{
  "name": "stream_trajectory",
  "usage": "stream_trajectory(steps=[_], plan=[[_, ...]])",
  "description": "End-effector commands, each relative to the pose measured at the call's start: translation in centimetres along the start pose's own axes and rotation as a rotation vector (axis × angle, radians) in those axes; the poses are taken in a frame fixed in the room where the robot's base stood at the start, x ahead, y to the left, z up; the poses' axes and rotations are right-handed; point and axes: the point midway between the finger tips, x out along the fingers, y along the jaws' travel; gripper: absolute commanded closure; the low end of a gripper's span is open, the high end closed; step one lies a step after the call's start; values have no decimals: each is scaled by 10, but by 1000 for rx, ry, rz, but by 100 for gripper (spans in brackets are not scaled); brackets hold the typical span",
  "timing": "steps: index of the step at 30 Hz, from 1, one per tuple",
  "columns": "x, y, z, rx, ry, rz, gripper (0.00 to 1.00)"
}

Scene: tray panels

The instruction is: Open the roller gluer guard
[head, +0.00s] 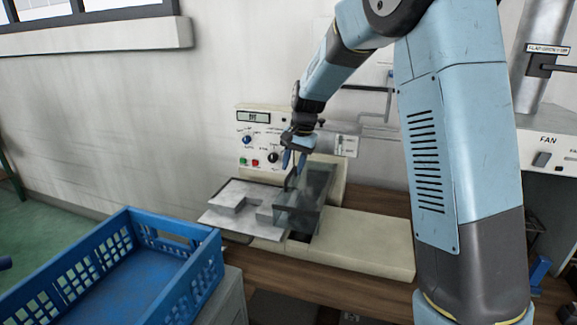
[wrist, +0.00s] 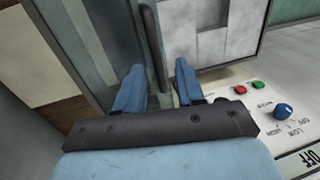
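The roller gluer (head: 365,240) is a cream machine on a wooden bench. Its guard (head: 318,185) is a see-through smoky panel over the rollers, and it looks down. The guard also shows at the left of the wrist view (wrist: 92,40). A dark bar handle (wrist: 153,45) stands along the guard's edge. My gripper (head: 294,162) is above the guard, in front of the control panel. In the wrist view my gripper (wrist: 158,68) is open, its blue fingers on either side of the handle's near end. I cannot tell whether they touch it.
A grey metal feed tray (head: 235,205) lies left of the guard. The control panel (head: 262,145) with knobs and buttons rises behind. A blue crate (head: 205,255) stands at the front left. A fan box (head: 550,150) is at the far right.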

Motion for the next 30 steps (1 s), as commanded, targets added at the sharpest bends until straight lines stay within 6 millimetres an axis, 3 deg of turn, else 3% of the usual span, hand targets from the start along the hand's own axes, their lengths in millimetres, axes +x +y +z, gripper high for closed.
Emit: stream_trajectory(steps=[11, 23, 30], plan=[[5, 0, 0, 0, 1, -1, 62], [5, 0, 0, 0, 1, -1, 99], [5, -1, 0, -1, 1, -2, 100]])
